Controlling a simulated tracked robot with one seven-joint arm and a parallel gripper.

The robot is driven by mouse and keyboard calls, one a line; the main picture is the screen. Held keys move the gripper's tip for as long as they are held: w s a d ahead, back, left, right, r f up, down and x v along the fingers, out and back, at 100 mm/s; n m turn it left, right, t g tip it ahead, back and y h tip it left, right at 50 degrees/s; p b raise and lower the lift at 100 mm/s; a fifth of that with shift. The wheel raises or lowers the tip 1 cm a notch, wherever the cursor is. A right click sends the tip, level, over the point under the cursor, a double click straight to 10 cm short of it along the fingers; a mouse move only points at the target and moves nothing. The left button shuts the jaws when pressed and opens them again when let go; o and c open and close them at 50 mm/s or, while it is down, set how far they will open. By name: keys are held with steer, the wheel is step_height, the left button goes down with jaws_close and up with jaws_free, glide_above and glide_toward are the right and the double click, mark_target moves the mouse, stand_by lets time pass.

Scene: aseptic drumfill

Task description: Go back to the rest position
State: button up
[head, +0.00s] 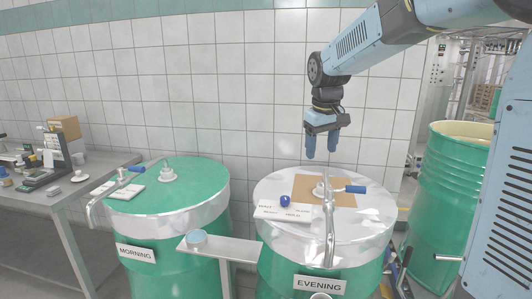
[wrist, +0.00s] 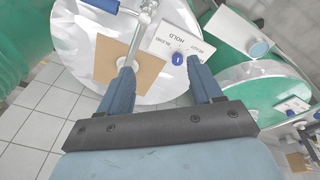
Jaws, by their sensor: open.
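My gripper (head: 321,146) hangs from my arm with its blue fingers pointing down, above the EVENING drum (head: 340,225). It is open and nothing shows between its fingers. In the wrist view my gripper (wrist: 166,80) is seen from behind, over the white drum top. A clear gap separates the fingertips from the drum top in the head view.
The MORNING drum (head: 190,187) stands at left. The EVENING drum bears a card (head: 290,213) with a blue piece (head: 285,201), a brown sheet (head: 343,198) and a blue-handled pipe (head: 330,235). A small stand (head: 230,249) is between the drums. A bench (head: 60,195) is far left; an open green drum (head: 450,180) is right.

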steer(key=s+d+f+m+t, duration=0.1)
steer(key=s+d, duration=0.3)
steer(key=s, duration=0.9)
steer(key=s+d+f+m+t, duration=0.1)
steer(key=s+d+m, duration=0.3)
steer(key=s, duration=0.9)
steer(key=shift+s+d+t, duration=0.2)
steer(key=shift+t, duration=0.5)
